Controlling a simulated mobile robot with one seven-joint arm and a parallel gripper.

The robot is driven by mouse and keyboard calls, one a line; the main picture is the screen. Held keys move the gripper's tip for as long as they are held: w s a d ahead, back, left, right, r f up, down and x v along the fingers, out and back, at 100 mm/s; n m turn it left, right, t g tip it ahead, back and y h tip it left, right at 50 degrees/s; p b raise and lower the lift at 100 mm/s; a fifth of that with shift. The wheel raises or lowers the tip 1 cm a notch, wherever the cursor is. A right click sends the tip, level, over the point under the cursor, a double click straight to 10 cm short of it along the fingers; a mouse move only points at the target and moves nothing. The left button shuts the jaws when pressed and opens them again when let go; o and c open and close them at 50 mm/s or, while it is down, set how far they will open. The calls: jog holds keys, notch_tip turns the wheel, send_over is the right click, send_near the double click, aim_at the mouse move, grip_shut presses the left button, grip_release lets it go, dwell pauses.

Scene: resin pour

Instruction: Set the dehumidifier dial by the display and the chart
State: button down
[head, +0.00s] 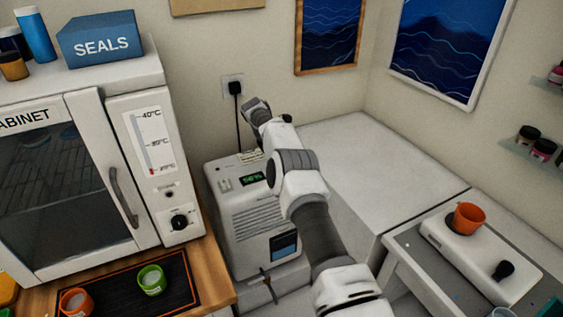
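The white dehumidifier (255,222) stands on a low white block between the wooden bench and the large white block. Its green display (252,179) shows a percentage that looks like 56%, too small to be sure. Small pale parts (224,184) sit on its top left. I cannot make out its dial; my arm covers the right part of its top. No chart is clearly readable; a dark and blue panel (284,245) is on its front. The dark far end of my arm (256,108) is above and behind the dehumidifier, by the wall. Its fingertips cannot be made out.
A white cabinet (125,88) with a temperature scale and black knob (180,222) stands left on the bench. A green cup (151,280) and orange cup (76,302) are on a black mat. A cord (238,120) hangs from the outlet. Right: an orange cup (466,218) on a white device.

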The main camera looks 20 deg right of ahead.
dwell(0.4)
jog(key=shift+c, duration=1.9)
grip_release()
jog(key=w+p+v, duration=0.1)
jog(key=p+v, duration=0.3)
jog(key=v, duration=1.3)
jog(key=shift+s+r, duration=0.25)
jog(key=shift+s, duration=0.25)
jog(key=shift+a, duration=0.1)
